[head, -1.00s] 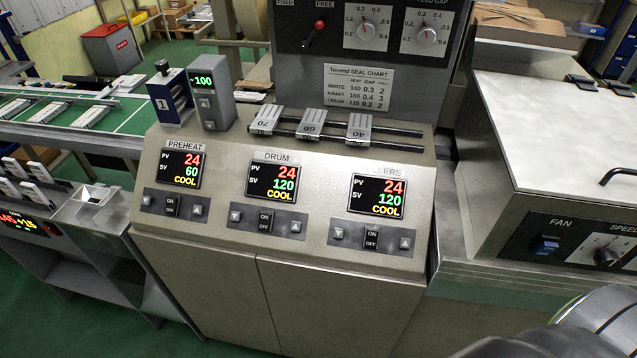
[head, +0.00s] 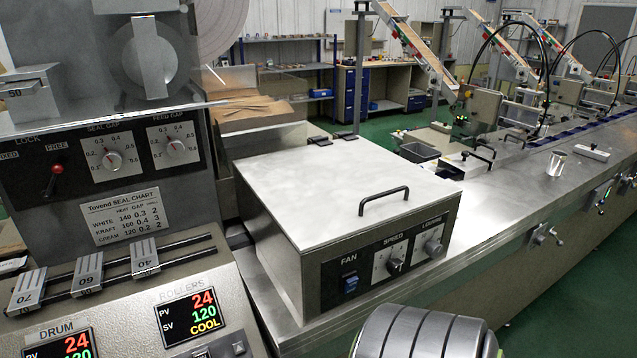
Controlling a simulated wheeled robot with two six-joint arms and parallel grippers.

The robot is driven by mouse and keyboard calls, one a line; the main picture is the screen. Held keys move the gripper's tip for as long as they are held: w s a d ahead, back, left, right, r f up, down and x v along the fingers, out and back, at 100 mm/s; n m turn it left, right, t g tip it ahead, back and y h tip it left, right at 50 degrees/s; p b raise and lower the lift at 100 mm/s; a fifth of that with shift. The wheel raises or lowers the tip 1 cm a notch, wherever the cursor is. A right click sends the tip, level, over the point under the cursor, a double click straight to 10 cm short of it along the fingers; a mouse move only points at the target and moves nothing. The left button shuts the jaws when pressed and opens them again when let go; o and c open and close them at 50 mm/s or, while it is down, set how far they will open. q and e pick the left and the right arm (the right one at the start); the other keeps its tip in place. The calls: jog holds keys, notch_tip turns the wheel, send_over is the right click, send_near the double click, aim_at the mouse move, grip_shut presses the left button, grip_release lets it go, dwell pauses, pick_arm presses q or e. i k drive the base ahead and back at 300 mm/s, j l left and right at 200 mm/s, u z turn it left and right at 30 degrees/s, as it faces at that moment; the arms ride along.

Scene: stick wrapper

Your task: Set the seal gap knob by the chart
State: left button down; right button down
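Neither gripper is in view; a grey rounded part of my arm shows at the bottom edge.
A red-tipped lock lever (head: 57,171) is left of the knob. Below the chart are two dark rails with numbered sliders (head: 88,272) and a rollers display (head: 190,312). A metal-lidded box (head: 340,190) with a handle and fan controls stands to the right.

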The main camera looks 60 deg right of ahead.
aim_at(113, 161)
jog(key=z, duration=1.25)
jog(key=l+z, duration=0.3)
jog(key=l, duration=0.2)
jog(key=l+z, duration=0.3)
jog(key=l, duration=0.15)
jog(key=i+l+z, duration=0.15)
jog(key=l+z, duration=0.15)
jog(key=l, duration=0.15)
jog(key=i+l, duration=0.1)
jog(key=l, duration=0.25)
jog(key=u, duration=1.85)
